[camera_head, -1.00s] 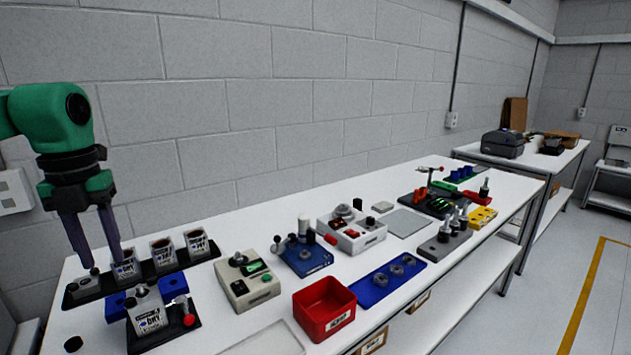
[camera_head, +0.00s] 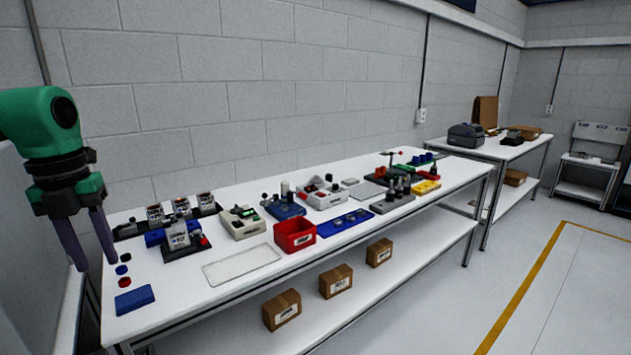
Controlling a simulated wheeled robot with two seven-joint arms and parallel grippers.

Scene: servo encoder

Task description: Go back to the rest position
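My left gripper (camera_head: 97,258) hangs at the left edge of the view, fingers pointing down. Its two fingers stand apart with nothing between them. It is at the left end of the white workbench (camera_head: 170,278), in front of the bench's end as seen here. My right gripper is not in view.
On the bench stand a black rack with white labelled containers (camera_head: 155,216), a blue and black fixture (camera_head: 180,238), a beige device (camera_head: 242,222), a red bin (camera_head: 294,236) and a blue block (camera_head: 134,299). Boxes (camera_head: 282,309) lie on the lower shelf. Floor at right is clear.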

